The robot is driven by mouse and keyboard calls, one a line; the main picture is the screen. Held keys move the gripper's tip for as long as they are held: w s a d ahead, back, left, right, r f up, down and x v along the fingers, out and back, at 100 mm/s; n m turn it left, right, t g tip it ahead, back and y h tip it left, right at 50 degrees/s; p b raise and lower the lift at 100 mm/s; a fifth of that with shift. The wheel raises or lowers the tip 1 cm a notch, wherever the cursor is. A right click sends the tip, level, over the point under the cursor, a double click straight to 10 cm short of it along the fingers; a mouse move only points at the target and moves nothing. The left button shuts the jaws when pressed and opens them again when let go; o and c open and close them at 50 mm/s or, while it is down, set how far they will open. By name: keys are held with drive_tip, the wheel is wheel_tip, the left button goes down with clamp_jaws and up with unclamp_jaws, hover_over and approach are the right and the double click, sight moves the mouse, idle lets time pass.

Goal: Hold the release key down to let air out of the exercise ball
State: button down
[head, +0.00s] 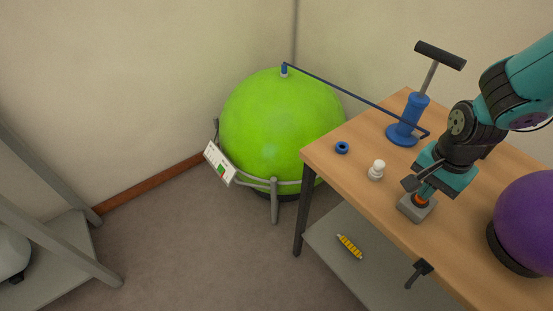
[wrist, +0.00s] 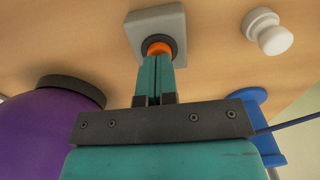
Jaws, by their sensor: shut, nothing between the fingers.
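The release key is an orange button (wrist: 158,48) on a grey box (head: 408,208) on the wooden table. My gripper (head: 424,193) is shut and empty, with its fingertips at the orange button. In the wrist view the closed fingers (wrist: 153,62) overlap the button's near edge; I cannot tell how far it is pressed. The green exercise ball (head: 270,125) sits round in a grey ring stand in the corner. A blue hose (head: 340,92) runs from the valve on its top to the blue pump (head: 408,117). A small panel (head: 219,163) with coloured marks hangs on the stand.
A white plug (head: 376,170) and a blue ring (head: 342,147) lie on the table left of my gripper. A purple ball (head: 530,225) sits at the right. A clamp (head: 419,270) is on the table's front edge. A yellow tool (head: 350,246) lies on the lower shelf.

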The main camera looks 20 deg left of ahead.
drive_tip(key=shift+f+b, duration=0.3)
drive_tip(key=shift+f, duration=0.25)
idle(0.4)
drive_tip(key=shift+r, duration=0.1)
wheel_tip(320, 180, up, 6)
drive_tip(key=p, duration=0.5)
drive_tip(key=shift+p, duration=0.4)
drive_tip(key=shift+a+r, duration=0.1)
drive_tip(key=shift+r, duration=0.2)
drive_tip(key=s+a+r+n+y, duration=0.2)
drive_tip(key=s+r+n, duration=0.5)
drive_tip(key=s+r, duration=0.2)
drive_tip(key=s+a+r+n+y, duration=0.2)
drive_tip(key=s+r+n, duration=0.5)
drive_tip(key=s+r, duration=0.2)
wheel_tip(320, 180, up, 3)
drive_tip(key=shift+s+a+f, duration=0.1)
drive_tip(key=shift+s+a, duration=0.2)
